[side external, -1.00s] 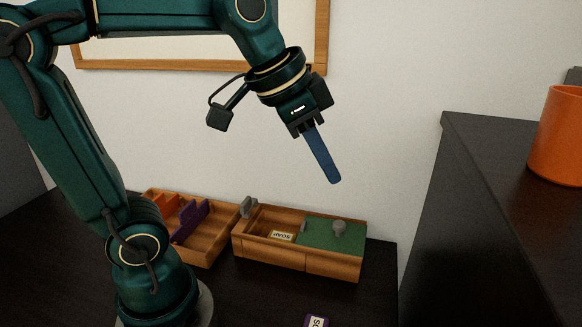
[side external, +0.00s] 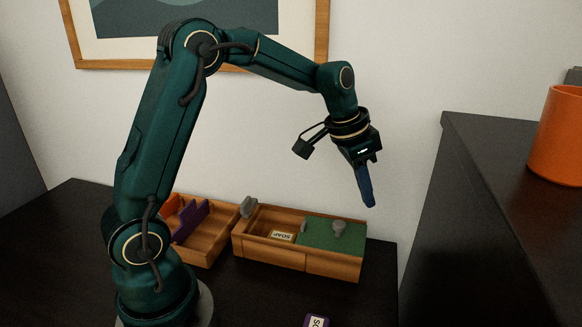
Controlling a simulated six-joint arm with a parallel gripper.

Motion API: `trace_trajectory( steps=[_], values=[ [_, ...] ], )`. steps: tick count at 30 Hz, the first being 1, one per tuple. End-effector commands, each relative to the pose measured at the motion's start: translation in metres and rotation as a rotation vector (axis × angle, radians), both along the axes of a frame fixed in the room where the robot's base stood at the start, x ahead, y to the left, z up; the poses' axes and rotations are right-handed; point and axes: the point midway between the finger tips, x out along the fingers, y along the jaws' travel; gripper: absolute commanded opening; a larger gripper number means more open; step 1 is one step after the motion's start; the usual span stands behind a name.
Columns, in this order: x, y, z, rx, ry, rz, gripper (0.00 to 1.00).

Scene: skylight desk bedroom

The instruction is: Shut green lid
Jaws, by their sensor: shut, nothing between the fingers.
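The green lid (side external: 318,236) covers the right part of a wooden box (side external: 305,260) on the dark desk. A grey knob (side external: 339,228) stands on the lid. The left part of the box is open, and a label reading SOAP (side external: 282,236) shows inside it. My gripper (side external: 369,203) is shut and empty, with its blue fingers pointing down. In the picture it is above and to the right of the knob, apart from the lid.
A second wooden box (side external: 212,245) with purple and orange pieces stands at the left, partly behind my arm. A grey piece (side external: 248,207) is at the box's back left corner. A purple labelled item (side external: 316,321) lies at the front. An orange mug (side external: 556,140) stands on the dark cabinet (side external: 490,190) at right.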

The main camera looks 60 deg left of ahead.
Motion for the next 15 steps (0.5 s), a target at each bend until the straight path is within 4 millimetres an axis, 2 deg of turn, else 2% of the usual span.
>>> trace_trajectory(
  steps=[6, 15],
  values=[
    [0.011, -0.004, -0.037, 0.0, 0.005, -0.001, 0.0],
    [-0.013, 0.005, -0.039, 0.001, -0.001, 0.002, 0.0]
  ],
)
